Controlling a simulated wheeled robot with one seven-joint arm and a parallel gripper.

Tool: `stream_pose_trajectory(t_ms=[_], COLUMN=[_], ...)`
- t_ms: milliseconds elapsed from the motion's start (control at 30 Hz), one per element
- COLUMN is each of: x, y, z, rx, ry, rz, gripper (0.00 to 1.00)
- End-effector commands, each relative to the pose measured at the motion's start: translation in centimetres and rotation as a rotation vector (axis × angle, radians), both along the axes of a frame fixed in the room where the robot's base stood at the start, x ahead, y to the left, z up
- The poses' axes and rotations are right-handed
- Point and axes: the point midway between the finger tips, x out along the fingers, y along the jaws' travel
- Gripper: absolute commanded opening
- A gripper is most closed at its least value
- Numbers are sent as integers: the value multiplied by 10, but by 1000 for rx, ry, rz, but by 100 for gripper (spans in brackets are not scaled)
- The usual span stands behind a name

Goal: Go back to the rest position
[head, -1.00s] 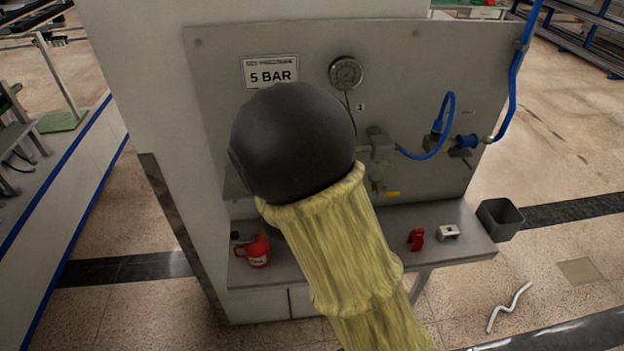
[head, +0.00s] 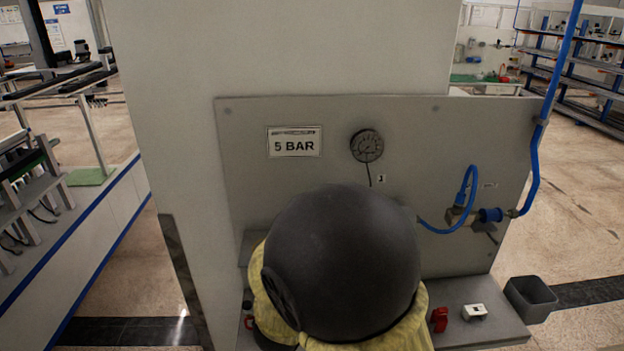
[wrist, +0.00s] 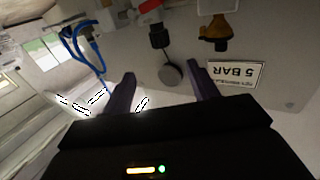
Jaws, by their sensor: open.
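My gripper (wrist: 161,92) shows in the wrist view with its two dark fingers spread apart and nothing between them. Beyond the fingers is the grey panel, seen upside down, with the 5 BAR sign (wrist: 235,74) and a round gauge (wrist: 171,76). In the head view my own arm, with a dark round joint and a yellow sleeve, stands in front of the panel (head: 470,130). It hides the gripper there and covers the panel's lower middle.
The 5 BAR sign (head: 294,142) and pressure gauge (head: 367,146) are on the panel. A blue hose (head: 535,150) hangs at its right. A red item (head: 439,319) and a white block (head: 474,312) lie on the shelf. Open floor lies right.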

Motion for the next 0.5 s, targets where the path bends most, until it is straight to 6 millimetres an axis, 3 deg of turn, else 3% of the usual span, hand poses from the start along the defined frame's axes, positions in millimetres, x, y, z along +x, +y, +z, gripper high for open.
stream_pose_trajectory(t_ms=[167,300,500], x=[11,20,13], y=[-4,-6,-7], z=[-14,-37,-69], rx=[67,162,276], ry=[79,218,451], rz=[63,168,319], gripper=[59,59,59])
